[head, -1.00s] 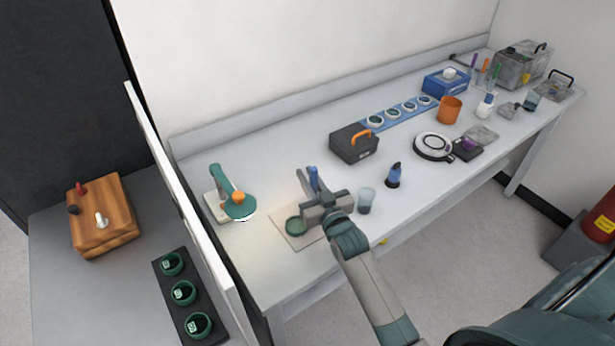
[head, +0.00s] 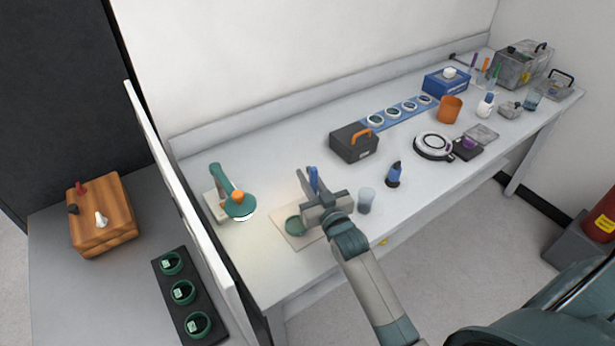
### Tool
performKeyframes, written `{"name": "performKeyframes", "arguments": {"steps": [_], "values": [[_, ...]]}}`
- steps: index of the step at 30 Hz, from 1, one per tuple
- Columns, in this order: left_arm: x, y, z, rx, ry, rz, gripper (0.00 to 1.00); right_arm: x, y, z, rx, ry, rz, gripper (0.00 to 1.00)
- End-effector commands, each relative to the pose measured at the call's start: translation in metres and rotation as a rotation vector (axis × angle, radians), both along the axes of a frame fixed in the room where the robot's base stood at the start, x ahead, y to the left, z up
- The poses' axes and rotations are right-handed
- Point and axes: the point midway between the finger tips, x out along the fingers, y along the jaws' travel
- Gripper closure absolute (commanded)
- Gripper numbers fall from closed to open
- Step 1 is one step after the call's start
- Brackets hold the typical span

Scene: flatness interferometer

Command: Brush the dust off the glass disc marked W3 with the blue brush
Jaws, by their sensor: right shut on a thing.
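My right gripper (head: 312,198) is shut on the blue brush (head: 314,179), whose blue handle stands up between the fingers. The gripper is low over a beige mat (head: 290,240) near the left end of the bench. A green-rimmed glass disc (head: 294,226) lies on the mat, just left of and partly under the gripper. Its marking is too small to read, and no dust can be made out. The brush's lower end is hidden by the gripper, so I cannot tell whether it touches the disc. My left gripper is not in view.
A teal lamp (head: 240,205) stands left of the mat, a clear cup (head: 366,200) close to the right. A black box with an orange handle (head: 354,143) is behind. Three green-rimmed discs sit in a black rack (head: 180,300) beyond the white partition (head: 185,205).

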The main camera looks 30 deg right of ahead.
Motion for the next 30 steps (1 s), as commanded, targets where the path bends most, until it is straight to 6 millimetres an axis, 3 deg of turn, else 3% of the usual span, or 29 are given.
{"name": "performKeyframes", "arguments": {"steps": [30], "values": [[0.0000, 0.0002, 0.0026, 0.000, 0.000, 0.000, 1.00, -0.0033, -0.0064, -0.0044, 0.000, 0.001, 0.000, 1.00]]}}
